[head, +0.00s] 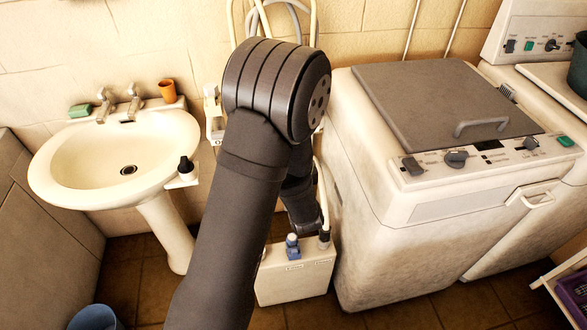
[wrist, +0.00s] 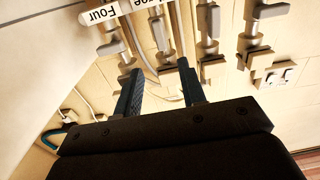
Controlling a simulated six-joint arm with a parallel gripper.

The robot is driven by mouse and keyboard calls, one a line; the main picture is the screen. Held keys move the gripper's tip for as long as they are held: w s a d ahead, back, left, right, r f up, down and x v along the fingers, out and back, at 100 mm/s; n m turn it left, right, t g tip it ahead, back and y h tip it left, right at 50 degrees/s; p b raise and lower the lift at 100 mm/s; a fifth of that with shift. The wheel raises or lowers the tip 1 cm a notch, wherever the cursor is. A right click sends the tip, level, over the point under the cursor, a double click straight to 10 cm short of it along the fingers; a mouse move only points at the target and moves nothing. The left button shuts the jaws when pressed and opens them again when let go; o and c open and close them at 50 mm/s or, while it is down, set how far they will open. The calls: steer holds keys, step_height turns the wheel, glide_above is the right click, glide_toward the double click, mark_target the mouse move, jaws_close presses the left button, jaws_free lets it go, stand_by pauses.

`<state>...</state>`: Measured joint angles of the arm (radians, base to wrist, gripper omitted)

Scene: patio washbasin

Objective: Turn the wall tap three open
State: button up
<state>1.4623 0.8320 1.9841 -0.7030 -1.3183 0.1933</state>
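In the wrist view, several taps on pipes run along the wall, seen at a slant. A label reading "Four" (wrist: 98,15) is at the upper left. Beside it is a cut-off label ending in "ree" (wrist: 154,4), with a grey tap (wrist: 160,36) just below it that looks like wall tap three. Its handle is not clearly visible, so I cannot tell its setting. My gripper (wrist: 159,68) is open and empty, its two dark fingers apart and pointing toward this tap's pipe. I cannot tell whether they touch it. In the head view my arm hides the gripper and most of the taps.
Neighbouring taps (wrist: 208,22) stand close on the right, with another (wrist: 252,38) farther right.

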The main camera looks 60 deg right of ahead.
steer(key=v, duration=0.6)
steer(key=shift+a, duration=0.1)
stand_by(0.4)
steer(key=x, duration=1.7)
steer(key=shift+w, duration=0.1)
steer(key=s+a+m, duration=0.2)
steer(key=s+a, duration=1)
steer(key=w+d+m+g+h, duration=0.1)
steer(key=w+d+m+h, duration=0.3)
steer(key=w+d+m, duration=0.3)
steer(key=w+d+f, duration=0.1)
steer(key=w+d, duration=0.2)
steer(key=shift+d, duration=0.4)
stand_by(1.3)
